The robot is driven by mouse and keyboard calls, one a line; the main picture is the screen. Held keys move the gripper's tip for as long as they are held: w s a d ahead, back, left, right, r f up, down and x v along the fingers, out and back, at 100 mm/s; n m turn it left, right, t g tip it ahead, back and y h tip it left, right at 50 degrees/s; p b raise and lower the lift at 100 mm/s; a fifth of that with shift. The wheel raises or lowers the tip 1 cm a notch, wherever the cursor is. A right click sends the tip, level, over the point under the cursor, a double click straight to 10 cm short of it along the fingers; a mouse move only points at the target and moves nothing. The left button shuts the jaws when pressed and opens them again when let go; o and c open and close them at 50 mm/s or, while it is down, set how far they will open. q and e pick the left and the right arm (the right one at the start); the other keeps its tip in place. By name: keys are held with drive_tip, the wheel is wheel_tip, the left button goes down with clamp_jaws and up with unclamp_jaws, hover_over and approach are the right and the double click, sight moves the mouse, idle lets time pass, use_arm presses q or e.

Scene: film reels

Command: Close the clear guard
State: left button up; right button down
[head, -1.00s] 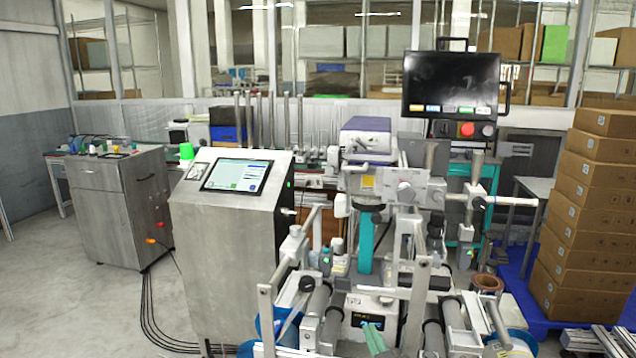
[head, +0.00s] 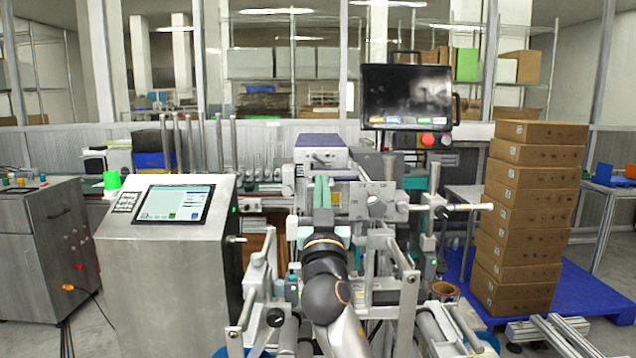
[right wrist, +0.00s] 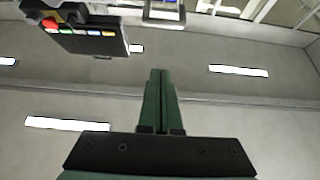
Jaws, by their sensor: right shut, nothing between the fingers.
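My right gripper (head: 322,192) stands upright in front of the machine, its green fingers together and empty. The right wrist view shows the same closed fingers (right wrist: 161,100) pointing up toward the ceiling. The machine (head: 345,190) has a metal frame with upright bars (head: 410,300) to the right of my arm and more bars to the left. I cannot make out the clear guard's panel for certain against this frame. My arm hides part of the machine's middle. My left gripper is not in view.
A steel console (head: 165,270) with a touchscreen stands close on the left. A dark monitor (head: 405,97) rises behind the machine; it also shows in the right wrist view (right wrist: 85,40). Stacked cartons (head: 530,220) stand right on a blue pallet (head: 600,290). Rollers and bars crowd the front.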

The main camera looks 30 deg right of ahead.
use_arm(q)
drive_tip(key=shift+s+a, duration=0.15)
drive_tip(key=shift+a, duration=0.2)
use_arm(e)
drive_tip(key=shift+w+d+f, duration=0.2)
drive_tip(key=shift+w+d, duration=0.3)
drive_tip(key=shift+w, duration=0.3)
drive_tip(key=shift+w+d+f, duration=0.2)
drive_tip(key=shift+w+d, duration=0.25)
drive_tip(key=shift+w, duration=0.4)
drive_tip(key=shift+w+d+f, duration=0.2)
drive_tip(key=shift+w+d, duration=0.3)
drive_tip(key=shift+w, duration=0.3)
